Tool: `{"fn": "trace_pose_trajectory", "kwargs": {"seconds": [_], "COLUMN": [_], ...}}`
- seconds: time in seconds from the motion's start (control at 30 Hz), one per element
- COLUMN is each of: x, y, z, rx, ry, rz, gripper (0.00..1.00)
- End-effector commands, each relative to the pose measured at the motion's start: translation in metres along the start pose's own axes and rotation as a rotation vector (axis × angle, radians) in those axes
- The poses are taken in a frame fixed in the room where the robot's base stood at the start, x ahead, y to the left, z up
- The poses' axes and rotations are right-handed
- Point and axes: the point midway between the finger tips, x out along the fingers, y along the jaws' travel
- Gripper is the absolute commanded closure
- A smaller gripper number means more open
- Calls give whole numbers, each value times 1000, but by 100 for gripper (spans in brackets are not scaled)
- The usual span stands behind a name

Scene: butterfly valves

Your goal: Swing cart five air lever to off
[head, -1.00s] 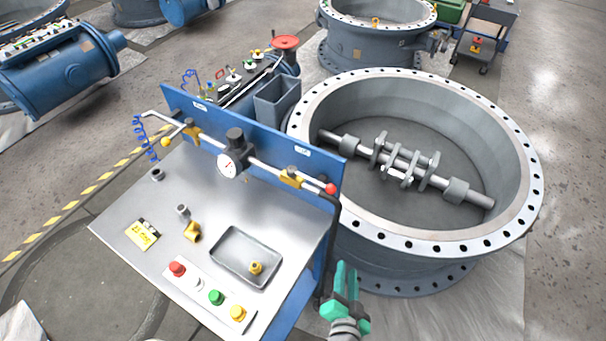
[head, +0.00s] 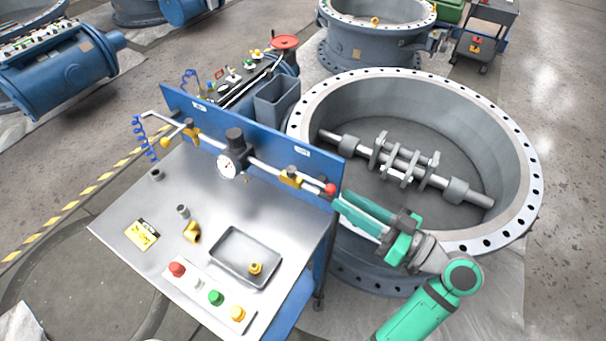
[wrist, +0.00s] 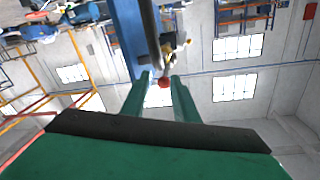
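The cart (head: 110,228) has a steel worktop and a blue back panel (head: 215,122) with a pipe along it. A lever with a red ball knob (head: 330,188) is at the pipe's right end, beside a yellow valve body (head: 290,177). Another lever with a yellow ball knob (head: 165,141) is at the left end by a second yellow valve (head: 191,136). The panel labels are too small to read. My gripper (head: 338,202) is open at the red knob. In the wrist view the red knob (wrist: 164,82) appears between my fingertips (wrist: 161,78); contact cannot be told.
A pressure gauge (head: 228,165) sits mid-pipe. The worktop carries a tray (head: 236,264), brass fittings and a button strip (head: 205,285). A large flanged valve ring (head: 520,150) stands close at the right, under my gripper. Floor is clear at the far right.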

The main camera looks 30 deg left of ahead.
Motion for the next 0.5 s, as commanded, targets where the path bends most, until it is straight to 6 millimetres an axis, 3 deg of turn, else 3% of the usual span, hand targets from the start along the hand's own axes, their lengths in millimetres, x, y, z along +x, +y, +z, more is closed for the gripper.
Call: {"fn": "trace_pose_trajectory", "kwargs": {"seconds": [0.2,0.5], "x": [12,36], "y": [-5,-9], "z": [-16,-17], "rx": [-116,-137], "ry": [-42,-51], "rz": [-96,-121], "gripper": [73,73]}}
